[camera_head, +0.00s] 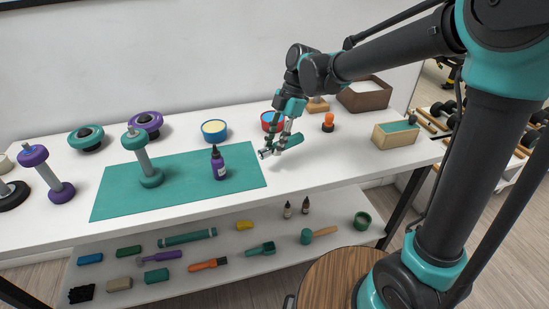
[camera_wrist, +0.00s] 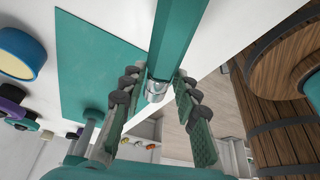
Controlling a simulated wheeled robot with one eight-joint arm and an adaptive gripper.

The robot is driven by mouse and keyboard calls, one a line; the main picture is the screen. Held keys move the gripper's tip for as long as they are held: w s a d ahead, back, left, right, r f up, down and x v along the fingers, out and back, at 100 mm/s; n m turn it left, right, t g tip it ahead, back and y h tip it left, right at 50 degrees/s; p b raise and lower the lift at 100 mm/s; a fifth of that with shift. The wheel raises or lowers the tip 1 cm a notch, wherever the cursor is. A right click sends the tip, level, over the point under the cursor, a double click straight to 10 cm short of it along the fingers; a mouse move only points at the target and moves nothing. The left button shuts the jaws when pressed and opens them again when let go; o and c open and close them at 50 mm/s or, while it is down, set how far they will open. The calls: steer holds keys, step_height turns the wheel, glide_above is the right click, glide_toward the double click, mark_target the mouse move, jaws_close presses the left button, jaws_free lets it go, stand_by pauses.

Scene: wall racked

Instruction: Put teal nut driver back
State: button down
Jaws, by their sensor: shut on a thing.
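The teal nut driver (camera_head: 292,142) is in my gripper (camera_head: 279,143), over the right part of the white table. In the wrist view its teal handle (camera_wrist: 180,38) runs up between the two fingers of my gripper (camera_wrist: 158,85), and its metal end (camera_wrist: 155,90) points toward the camera. The fingers are closed on it from both sides. Whether the nut driver touches the table is hard to tell. I cannot make out an empty holder for it.
Behind are a blue bowl (camera_head: 214,135) and a red-blue bowl (camera_head: 267,127). An orange object (camera_head: 328,124) and a wooden box (camera_head: 394,140) stand right. Several tools lie on the lower shelf (camera_head: 225,260).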

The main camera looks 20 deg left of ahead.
mark_target(275, 166)
steer(key=shift+f, duration=2.9)
steer(key=c, duration=1.1)
jaws_free()
steer(key=shift+c, duration=0.2)
steer(key=shift+f, duration=0.1)
steer(key=a+v, duration=0.1)
steer(key=v, duration=1.6)
steer(key=shift+r, duration=0.25)
